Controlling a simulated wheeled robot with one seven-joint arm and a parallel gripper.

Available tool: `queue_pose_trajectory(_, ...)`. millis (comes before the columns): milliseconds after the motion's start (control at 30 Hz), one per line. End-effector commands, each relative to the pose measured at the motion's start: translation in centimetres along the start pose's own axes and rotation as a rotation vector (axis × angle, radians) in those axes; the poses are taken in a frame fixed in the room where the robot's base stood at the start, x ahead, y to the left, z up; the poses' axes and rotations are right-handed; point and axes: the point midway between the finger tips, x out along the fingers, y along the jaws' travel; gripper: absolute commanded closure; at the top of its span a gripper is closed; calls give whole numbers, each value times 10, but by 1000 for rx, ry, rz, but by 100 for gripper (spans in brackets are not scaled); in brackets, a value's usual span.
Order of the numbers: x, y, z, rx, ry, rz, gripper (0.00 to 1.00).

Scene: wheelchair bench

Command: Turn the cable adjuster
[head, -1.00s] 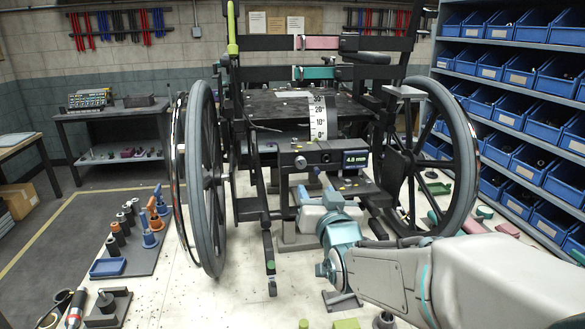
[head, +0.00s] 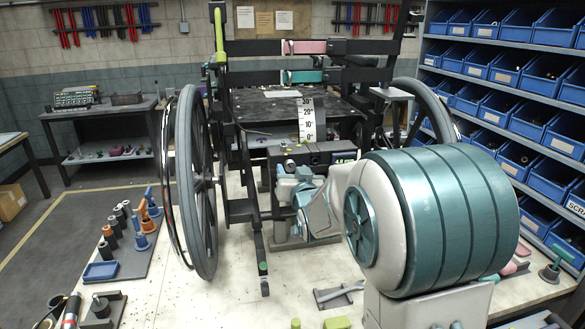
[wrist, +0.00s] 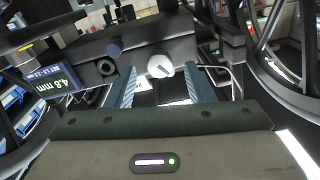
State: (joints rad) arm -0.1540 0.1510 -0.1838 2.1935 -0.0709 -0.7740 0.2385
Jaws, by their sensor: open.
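A dark control box (wrist: 85,57) on the wheelchair's front carries a display (wrist: 58,80) reading 4.8 mm. In the wrist view it bears a pale round knob (wrist: 160,66) with a dark line on its face, a dark blue knob (wrist: 115,48) and a dark round fitting (wrist: 105,68). No label shows which one is the cable adjuster. My gripper (wrist: 161,74) is open, its two teal fingers on either side of the pale knob; I cannot tell whether they touch it. In the head view, my arm hides part of the box (head: 290,155) and display.
The wheelchair's large wheels (head: 203,180) stand on both sides of the work space. An angle scale (head: 306,120) stands above the box. A tool board (head: 125,255) lies at the left, and blue bins (head: 545,75) line the right. My arm fills the right front.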

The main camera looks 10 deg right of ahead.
Motion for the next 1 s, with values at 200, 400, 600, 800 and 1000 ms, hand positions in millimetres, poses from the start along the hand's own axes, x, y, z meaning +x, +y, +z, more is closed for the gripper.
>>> queue_pose_trajectory(200, 9, 0, 0, 0, 0, -1, 52)
queue_pose_trajectory(400, 9, 0, 0, 0, 0, 0, 52)
queue_pose_trajectory(600, 9, 0, 0, 0, 0, 0, 93)
queue_pose_trajectory(800, 9, 0, 1, 4, 0, -1, 96)
queue_pose_trajectory(1000, 9, 0, 3, 47, 3, -1, 96)
